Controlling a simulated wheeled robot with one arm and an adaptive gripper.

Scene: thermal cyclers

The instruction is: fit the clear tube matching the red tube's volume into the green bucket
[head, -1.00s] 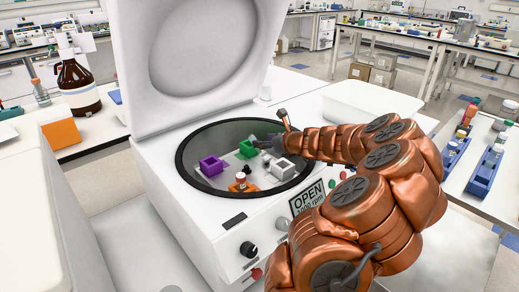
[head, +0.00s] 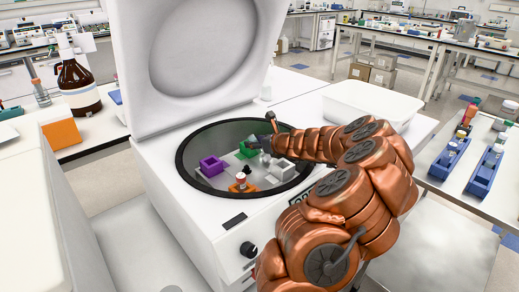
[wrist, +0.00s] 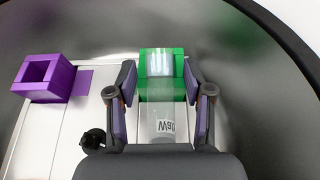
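The green bucket (head: 246,150) sits inside the open centrifuge bowl, at the back of the rotor. In the wrist view the green bucket (wrist: 160,93) is straight ahead, between my fingers. A clear tube (wrist: 160,118) with dark lettering lies along the middle of that view, its far part overlapping the bucket opening; how deep it sits I cannot tell. My gripper (wrist: 160,68) has its fingers on both sides of the tube, with gaps visible. In the head view my gripper (head: 259,143) is beside the green bucket. The red-capped tube (head: 241,178) stands in the orange bucket (head: 242,188).
The purple bucket (head: 212,166) is at the left of the rotor and the grey-white bucket (head: 281,169) at the right. The bowl's dark rim (head: 192,187) surrounds them. The raised lid (head: 190,60) stands behind. A white bin (head: 370,103) is at the right.

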